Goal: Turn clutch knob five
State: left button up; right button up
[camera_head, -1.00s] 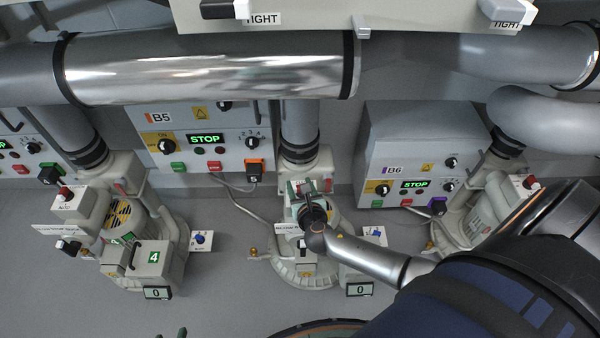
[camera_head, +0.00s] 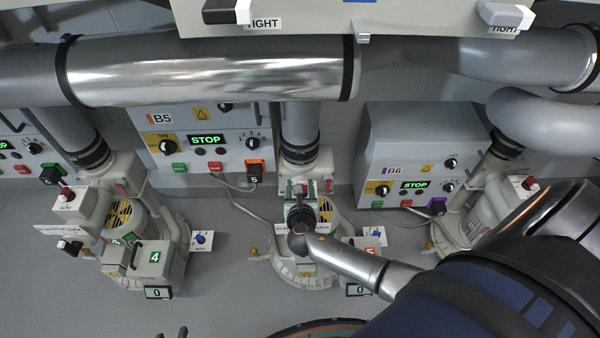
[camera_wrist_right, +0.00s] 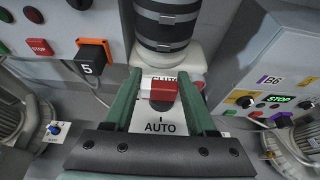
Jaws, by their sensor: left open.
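The red clutch knob (camera_wrist_right: 160,90) sits on a white plate with AUTO printed in front of it and a partly covered clutch label behind. My right gripper (camera_wrist_right: 162,80) has its two green fingers on either side of this knob, very close to it; I cannot tell whether they press on it. The orange number 5 (camera_head: 370,250) shows beside that blower.
Control box B5 (camera_head: 180,120) and control box B6 (camera_head: 420,135) stand behind, both reading STOP. Blower 4 (camera_head: 155,255) stands at left. A large pipe (camera_head: 210,70) crosses above. Clear floor (camera_head: 225,270) lies between the blowers.

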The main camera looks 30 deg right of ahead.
jog(key=o, duration=0.4)
jog(key=shift+c, duration=0.2)
jog(key=p+v, duration=0.3)
jog(key=v, duration=0.9)
jog(key=shift+s+p, duration=0.25)
jog(key=shift+p, duration=0.05)
jog(key=shift+a+r, duration=0.1)
jog(key=shift+r, duration=0.05)
